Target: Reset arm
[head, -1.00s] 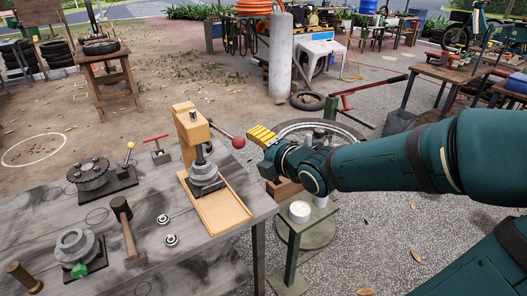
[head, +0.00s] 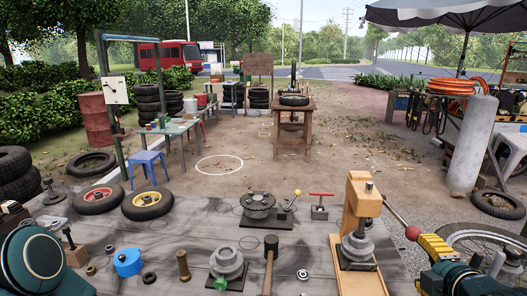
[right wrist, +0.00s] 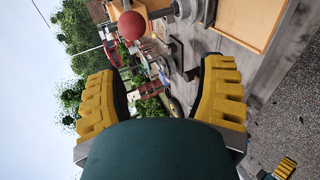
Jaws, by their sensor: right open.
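My right gripper (head: 434,246) is at the lower right of the head view, its yellow finger pads close to the red ball (head: 412,233) on the press lever. In the right wrist view its two yellow fingers (right wrist: 158,98) stand wide apart with nothing between them. The red ball (right wrist: 131,25) shows beyond them there, apart from the pads. The wooden arbor press (head: 360,220) stands upright on the table. My left arm (head: 35,260) shows at the lower left of the head view, without its gripper. A small yellow-padded piece (right wrist: 285,167) in the right wrist view looks like my left gripper, mostly cut off.
The grey table (head: 190,240) holds a round clamp fixture (head: 258,206), a mallet (head: 270,262), a flanged part (head: 226,264), a blue round part (head: 127,262) and a brass pin (head: 183,266). A grey cylinder (head: 472,145) stands at right. Open dirt ground lies beyond the table.

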